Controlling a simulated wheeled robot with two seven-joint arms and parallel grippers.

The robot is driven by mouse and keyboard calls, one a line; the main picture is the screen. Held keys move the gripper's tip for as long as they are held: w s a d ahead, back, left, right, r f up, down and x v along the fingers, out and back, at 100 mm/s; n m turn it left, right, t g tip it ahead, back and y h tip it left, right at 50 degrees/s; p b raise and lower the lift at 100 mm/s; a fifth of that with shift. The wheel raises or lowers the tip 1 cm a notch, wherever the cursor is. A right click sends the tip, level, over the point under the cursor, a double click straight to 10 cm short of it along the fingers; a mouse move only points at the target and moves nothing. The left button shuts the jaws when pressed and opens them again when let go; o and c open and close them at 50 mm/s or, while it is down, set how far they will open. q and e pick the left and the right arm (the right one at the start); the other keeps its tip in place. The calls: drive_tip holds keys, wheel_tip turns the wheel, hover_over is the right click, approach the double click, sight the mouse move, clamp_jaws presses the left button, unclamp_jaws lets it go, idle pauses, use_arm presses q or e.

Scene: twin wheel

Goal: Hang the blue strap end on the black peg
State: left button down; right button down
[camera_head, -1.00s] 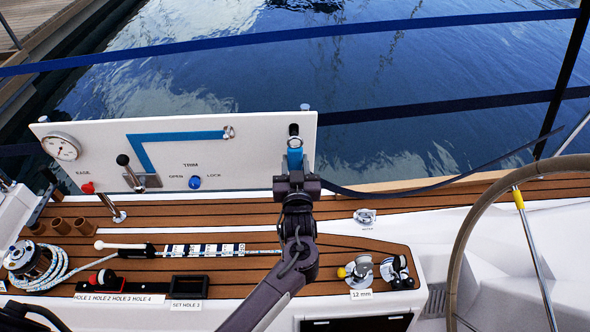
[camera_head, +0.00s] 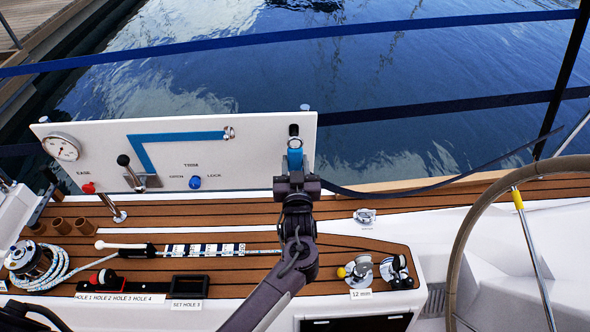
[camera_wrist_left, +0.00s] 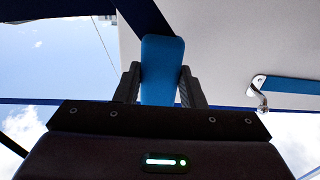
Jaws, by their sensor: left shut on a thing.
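My left gripper (camera_head: 295,172) is upright in front of the white panel, shut on the blue strap end (camera_head: 295,158). In the left wrist view the blue strap end (camera_wrist_left: 161,70) stands between the two dark fingers (camera_wrist_left: 160,88). A dark blue strap (camera_head: 420,186) runs from beside the gripper off to the right. The black peg (camera_head: 293,130) shows on the panel just above the blue strap end in the head view. I cannot tell whether the strap end touches the peg or is around it. My right gripper is not in view.
The white panel (camera_head: 255,175) carries a gauge (camera_head: 62,147), a black-knobbed lever (camera_head: 124,161), a blue knob (camera_head: 195,182) and a blue strip (camera_head: 180,136). A steering wheel (camera_head: 460,240) stands at right. Winch drum (camera_head: 30,262) and small fittings (camera_head: 362,270) sit on the deck.

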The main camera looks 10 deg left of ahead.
use_arm(q)
drive_tip(key=shift+w, duration=0.35)
drive_tip(key=shift+w+a+b, duration=0.15)
drive_tip(key=shift+w+b, duration=0.15)
drive_tip(key=shift+b+x, duration=0.45)
drive_tip(key=shift+x, duration=0.35)
idle(0.8)
drive_tip(key=shift+w+a+f+b, duration=0.15)
drive_tip(key=shift+w+f+b, duration=0.3)
drive_tip(key=shift+w+b, duration=0.1)
idle(0.4)
drive_tip(key=shift+w+f+b, duration=0.15)
drive_tip(key=shift+f+b, duration=0.15)
drive_tip(key=shift+b, duration=0.05)
idle(0.9)
drive_tip(key=c, duration=0.9)
unclamp_jaws()
drive_tip(key=shift+o, duration=0.2)
